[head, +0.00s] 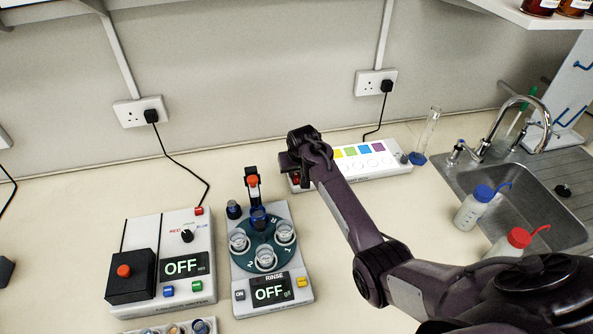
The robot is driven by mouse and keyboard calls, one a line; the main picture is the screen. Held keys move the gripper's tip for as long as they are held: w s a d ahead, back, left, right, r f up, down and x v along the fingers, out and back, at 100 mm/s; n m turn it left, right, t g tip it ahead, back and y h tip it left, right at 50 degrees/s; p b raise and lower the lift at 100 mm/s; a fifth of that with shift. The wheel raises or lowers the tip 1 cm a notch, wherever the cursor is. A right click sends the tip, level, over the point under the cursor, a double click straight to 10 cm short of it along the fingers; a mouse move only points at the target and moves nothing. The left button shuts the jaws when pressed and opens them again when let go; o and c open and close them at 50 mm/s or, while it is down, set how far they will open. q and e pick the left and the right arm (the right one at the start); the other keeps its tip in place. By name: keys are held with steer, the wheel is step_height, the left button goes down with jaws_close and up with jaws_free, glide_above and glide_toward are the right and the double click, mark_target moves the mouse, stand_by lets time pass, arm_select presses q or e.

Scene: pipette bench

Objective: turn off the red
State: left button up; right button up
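A white panel box (398,168) with a row of coloured squares and circles stands against the back wall. My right gripper (297,170) is over the left end of this box, pointing down. A small red part (295,180) shows just under it, and I cannot tell if they touch. The gripper and forearm hide that end of the box, and the finger gap is not clear. The device at front left (203,240) has a dial marked RED, a red switch (199,211) and a display (184,266) reading OFF. My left gripper is not in view.
A rinse station (299,268) with a round dial of glass cups, its display reading OFF, stands in the middle. A glass cylinder (431,135), two wash bottles (474,208) and a sink (560,215) are on the right. Black cables run to wall sockets.

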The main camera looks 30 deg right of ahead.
jaws_close()
steer(key=shift+w+g, duration=0.2)
steer(key=shift+g, duration=0.3)
steer(key=shift+w+g, duration=0.1)
steer(key=shift+g, duration=0.2)
steer(key=shift+d+f+y+b, duration=0.15)
steer(key=shift+y+b, duration=0.15)
steer(key=shift+b, duration=0.15)
steer(key=shift+w+g+b, duration=0.1)
steer(key=shift+g+b, duration=0.2)
steer(key=shift+g, duration=0.3)
steer(key=o, duration=0.5)
jaws_free()
steer(key=shift+o, duration=0.2)
steer(key=shift+r, duration=0.2)
